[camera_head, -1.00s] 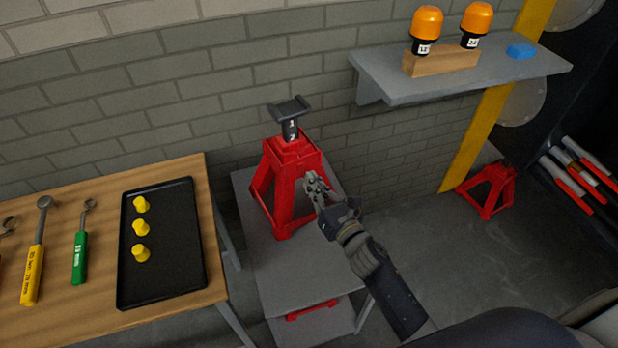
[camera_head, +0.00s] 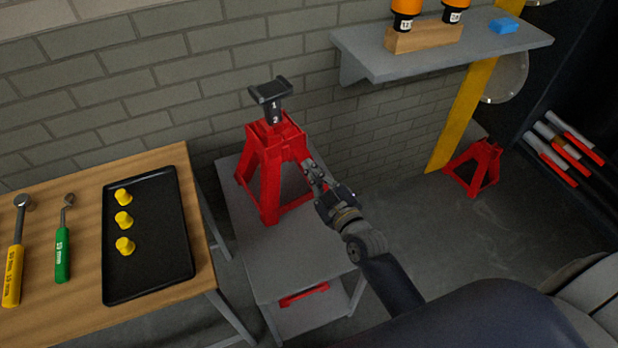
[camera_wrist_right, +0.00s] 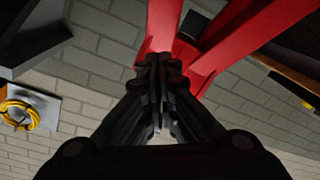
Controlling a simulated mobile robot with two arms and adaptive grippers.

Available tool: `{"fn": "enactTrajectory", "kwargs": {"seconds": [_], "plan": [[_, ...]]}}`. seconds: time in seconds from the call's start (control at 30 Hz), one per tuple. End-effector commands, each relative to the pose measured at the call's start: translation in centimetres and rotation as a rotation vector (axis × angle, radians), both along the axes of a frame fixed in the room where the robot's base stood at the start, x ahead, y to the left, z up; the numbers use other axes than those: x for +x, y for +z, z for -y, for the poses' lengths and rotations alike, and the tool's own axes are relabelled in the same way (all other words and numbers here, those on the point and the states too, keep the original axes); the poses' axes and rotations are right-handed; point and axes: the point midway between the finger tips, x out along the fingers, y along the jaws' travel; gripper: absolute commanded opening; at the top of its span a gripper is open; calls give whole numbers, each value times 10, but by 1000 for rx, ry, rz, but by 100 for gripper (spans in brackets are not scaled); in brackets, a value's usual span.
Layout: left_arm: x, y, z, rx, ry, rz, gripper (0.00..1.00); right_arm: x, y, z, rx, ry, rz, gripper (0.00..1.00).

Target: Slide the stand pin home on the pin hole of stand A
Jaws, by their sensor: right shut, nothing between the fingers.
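A red jack stand (camera_head: 268,178), which I take for stand A, stands upright on a grey cart. Its black saddle post (camera_head: 272,105) carries the marks 1 and 2. My right gripper (camera_head: 309,167) is beside the stand's upper right side, its fingers shut and empty, pointing toward the stand. In the right wrist view the shut fingertips (camera_wrist_right: 158,68) are in front of the red stand (camera_wrist_right: 166,22), partly covering it; whether they touch cannot be told. I cannot make out the stand pin or the pin hole in either view. My left gripper is not in view.
The grey cart (camera_head: 245,240) has a red piece (camera_head: 303,295) on its lower shelf. A wooden bench (camera_head: 85,180) with a black tray (camera_head: 165,265) is on the left. A grey wall shelf (camera_head: 375,70) is above right. Another red stand (camera_head: 474,165) is on the floor.

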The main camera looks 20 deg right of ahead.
Motion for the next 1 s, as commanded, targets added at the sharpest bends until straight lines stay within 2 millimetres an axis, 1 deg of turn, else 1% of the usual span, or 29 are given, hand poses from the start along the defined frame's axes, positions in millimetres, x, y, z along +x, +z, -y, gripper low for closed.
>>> {"fn": "enactTrajectory", "kwargs": {"seconds": [0.03,0.07,0.1,0.17,0.2,0.27,0.3,0.4,0.5,0.6,0.7,0.83,1.0], "plan": [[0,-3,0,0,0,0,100,-2,-3,-1,204,-5,-28,0],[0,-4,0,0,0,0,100,-4,-3,-1,332,-7,-45,0],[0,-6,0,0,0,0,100,-5,-3,-2,502,-9,-68,0],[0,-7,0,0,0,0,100,-8,-3,-4,758,-11,-103,0],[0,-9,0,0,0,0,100,-10,-3,-6,926,-10,-128,0],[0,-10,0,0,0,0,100,-12,-2,-9,1171,-8,-163,0],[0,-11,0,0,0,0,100,-14,0,-11,1325,-6,-186,0],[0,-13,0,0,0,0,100,-17,4,-15,1651,3,-239,0],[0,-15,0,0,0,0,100,-20,8,-17,1885,12,-279,0],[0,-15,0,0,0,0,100,-21,10,-19,2019,18,-304,0],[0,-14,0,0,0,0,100,-19,12,-20,2069,21,-312,0],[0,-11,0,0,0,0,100,-10,13,-22,2071,21,-312,0],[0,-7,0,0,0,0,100,11,13,-26,2070,21,-311,0]]}}
